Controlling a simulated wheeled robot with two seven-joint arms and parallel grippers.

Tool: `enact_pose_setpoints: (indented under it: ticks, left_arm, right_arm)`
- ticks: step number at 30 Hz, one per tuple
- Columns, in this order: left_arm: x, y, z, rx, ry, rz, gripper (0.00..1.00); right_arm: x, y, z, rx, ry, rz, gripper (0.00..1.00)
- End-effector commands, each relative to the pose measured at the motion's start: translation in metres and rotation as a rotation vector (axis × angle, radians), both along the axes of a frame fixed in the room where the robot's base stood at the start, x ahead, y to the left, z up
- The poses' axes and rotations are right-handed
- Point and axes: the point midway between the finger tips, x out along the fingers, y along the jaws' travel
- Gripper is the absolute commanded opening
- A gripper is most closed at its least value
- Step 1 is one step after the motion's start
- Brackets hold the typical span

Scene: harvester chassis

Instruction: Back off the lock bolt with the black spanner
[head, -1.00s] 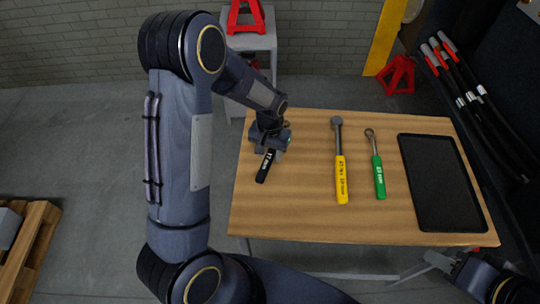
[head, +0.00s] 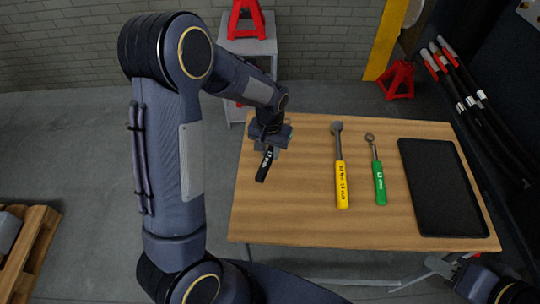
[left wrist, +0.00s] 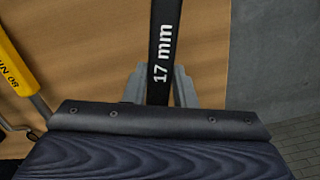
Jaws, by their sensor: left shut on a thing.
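The black spanner (head: 264,166), marked 17 mm in the left wrist view (left wrist: 165,40), is at the left end of the wooden table. My left gripper (head: 269,146) is shut on it from the far side. In the left wrist view my grey fingers (left wrist: 160,88) lie on both sides of the spanner's black handle. The handle sticks out toward the table's front; the spanner's other end is hidden by the gripper. Whether the spanner touches the table I cannot tell. No lock bolt is visible.
On the table (head: 300,220) lie a yellow-handled tool (head: 342,185), a green-handled tool (head: 379,182) and a black tray (head: 445,190). Behind stands a grey stand (head: 250,47) with a red jack stand (head: 245,18). Another red jack stand (head: 398,80) is on the floor. A pallet (head: 35,245) is at left.

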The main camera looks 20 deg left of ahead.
Motion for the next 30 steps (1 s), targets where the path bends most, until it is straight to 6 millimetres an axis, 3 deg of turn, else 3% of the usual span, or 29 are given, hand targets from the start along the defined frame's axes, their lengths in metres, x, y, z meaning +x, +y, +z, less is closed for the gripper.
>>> enact_pose_setpoints:
  ticks: [8,18,30]
  left_arm:
    - [-0.043,-0.028,0.059,-0.003,-0.005,-0.007,0.00]
    - [-0.100,-0.063,0.086,-0.002,-0.001,-0.006,0.00]
    - [-0.118,-0.074,0.095,0.000,0.003,-0.001,0.00]
  right_arm:
    - [0.000,0.000,-0.006,0.000,0.000,0.000,0.36]
    - [0.000,0.000,-0.014,0.000,0.000,0.000,0.36]
    - [0.000,0.000,-0.015,0.000,0.000,0.000,0.36]
